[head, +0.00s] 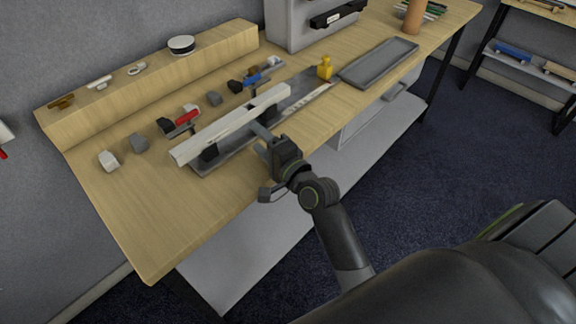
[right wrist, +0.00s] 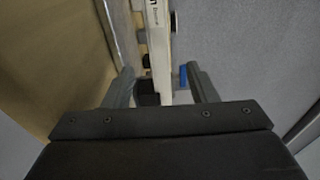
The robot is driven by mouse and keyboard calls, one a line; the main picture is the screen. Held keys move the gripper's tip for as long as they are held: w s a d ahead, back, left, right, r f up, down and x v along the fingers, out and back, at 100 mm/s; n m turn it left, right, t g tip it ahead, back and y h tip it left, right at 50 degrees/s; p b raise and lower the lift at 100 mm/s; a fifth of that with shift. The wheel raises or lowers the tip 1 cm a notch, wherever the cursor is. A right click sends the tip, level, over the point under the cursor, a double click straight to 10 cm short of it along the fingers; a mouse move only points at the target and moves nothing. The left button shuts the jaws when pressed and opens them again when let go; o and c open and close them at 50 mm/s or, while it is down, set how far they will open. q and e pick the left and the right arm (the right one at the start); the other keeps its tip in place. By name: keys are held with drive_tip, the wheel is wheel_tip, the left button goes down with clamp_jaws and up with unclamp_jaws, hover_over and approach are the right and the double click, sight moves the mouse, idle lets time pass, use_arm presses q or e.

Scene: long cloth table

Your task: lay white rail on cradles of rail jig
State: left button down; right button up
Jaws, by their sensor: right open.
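The white rail (head: 230,125) lies lengthwise over the grey rail jig (head: 240,150), its near end at the left. A black cradle block (head: 209,153) shows at the rail's front side near that end. The rail hides most of the cradles, and I cannot tell whether it is fully seated. My right gripper (head: 262,132) is open at the rail's front side, near its middle. In the right wrist view, the rail (right wrist: 158,45) runs between the two spread fingers (right wrist: 163,85), with gaps on both sides. My left gripper is not in view.
A red-handled clamp (head: 186,117) and a blue one (head: 252,79) stand behind the rail. A yellow object (head: 325,68) and a grey tray (head: 380,62) are to the right. A wooden ledge (head: 150,85) runs along the back. The table's front left is clear.

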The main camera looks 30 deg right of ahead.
drive_tip(key=b+v, duration=0.2)
drive_tip(key=v, duration=0.8)
drive_tip(key=s+d+f+n+g+h, duration=0.2)
drive_tip(key=s+d+f+n+g, duration=0.1)
drive_tip(key=s+f+n+g, duration=0.65)
drive_tip(key=s+d+f+n+g+h, duration=0.2)
drive_tip(key=s+d+f+n, duration=0.15)
drive_tip(key=s, duration=0.25)
drive_tip(key=s+d+f+n+g+h, duration=0.2)
drive_tip(key=s+d+f+g, duration=0.15)
drive_tip(key=s, duration=0.25)
wheel_tip(320, 180, down, 24)
drive_tip(key=d, duration=0.2)
drive_tip(key=s+a+f+g+y, duration=0.1)
drive_tip(key=s+f, duration=1.4)
drive_tip(key=shift+s+a+f, duration=0.15)
drive_tip(key=shift+a+f, duration=0.2)
drive_tip(key=shift+a, duration=0.05)
